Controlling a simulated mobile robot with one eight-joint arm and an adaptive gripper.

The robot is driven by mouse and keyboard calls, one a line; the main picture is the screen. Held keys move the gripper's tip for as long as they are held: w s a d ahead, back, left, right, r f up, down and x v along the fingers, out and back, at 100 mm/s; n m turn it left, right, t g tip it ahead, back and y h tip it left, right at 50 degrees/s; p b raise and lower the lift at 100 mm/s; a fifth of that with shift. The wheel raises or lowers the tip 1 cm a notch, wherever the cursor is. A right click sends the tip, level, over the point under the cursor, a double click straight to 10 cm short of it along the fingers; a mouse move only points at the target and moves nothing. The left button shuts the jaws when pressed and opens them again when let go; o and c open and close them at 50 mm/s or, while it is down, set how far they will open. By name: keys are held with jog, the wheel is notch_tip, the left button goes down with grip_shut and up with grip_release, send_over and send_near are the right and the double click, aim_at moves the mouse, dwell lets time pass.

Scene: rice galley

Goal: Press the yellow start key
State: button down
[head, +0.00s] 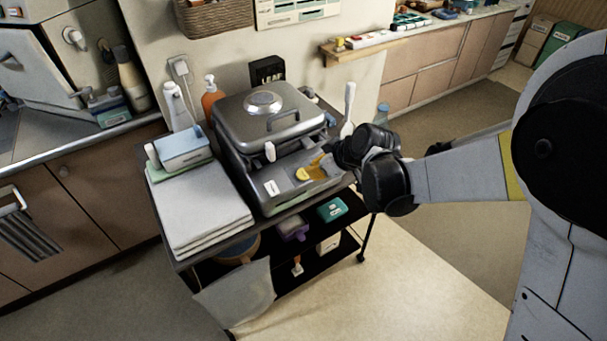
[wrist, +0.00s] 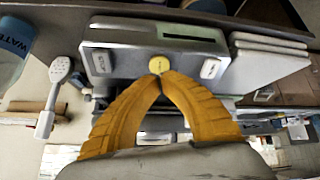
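The yellow start key (head: 303,174) is a round yellow button on the front panel of the grey rice cooker (head: 228,155). It also shows in the wrist view (wrist: 160,63), just beyond my fingertips. My gripper (head: 318,170) has orange fingers that come in from the right, over the panel beside the key. In the wrist view my gripper (wrist: 158,75) is shut, with its fingertips together and nothing between them. The tips overlap the key's near edge in that view. I cannot tell whether they touch it.
White folded cloths (head: 205,205) lie left of the cooker on the dark cart. A white paddle (head: 348,105) stands behind my gripper. Open floor (head: 400,270) lies right of the cart.

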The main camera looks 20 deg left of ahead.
aim_at(307, 178)
jog(key=shift+a+f, duration=0.1)
jog(key=shift+f, duration=0.15)
jog(key=shift+w+a+f+b, duration=0.25)
jog(key=shift+a+f+b, duration=0.05)
jog(key=shift+f+b, duration=0.6)
jog(key=shift+w+a+f+b, duration=0.3)
jog(key=shift+f+b, duration=0.45)
jog(key=shift+f, duration=0.2)
jog(key=shift+w+a+f+b, duration=0.25)
jog(key=shift+a+f+b, duration=0.05)
jog(key=shift+f+b, duration=0.6)
jog(key=shift+r, duration=0.1)
jog(key=r+p, duration=0.1)
jog(key=s+d+r+p, duration=0.1)
jog(key=r, duration=0.1)
jog(key=r+p, duration=0.2)
jog(key=shift+s+d+r, duration=0.2)
jog(key=shift+s+d, duration=0.05)
jog(key=shift+d, duration=0.15)
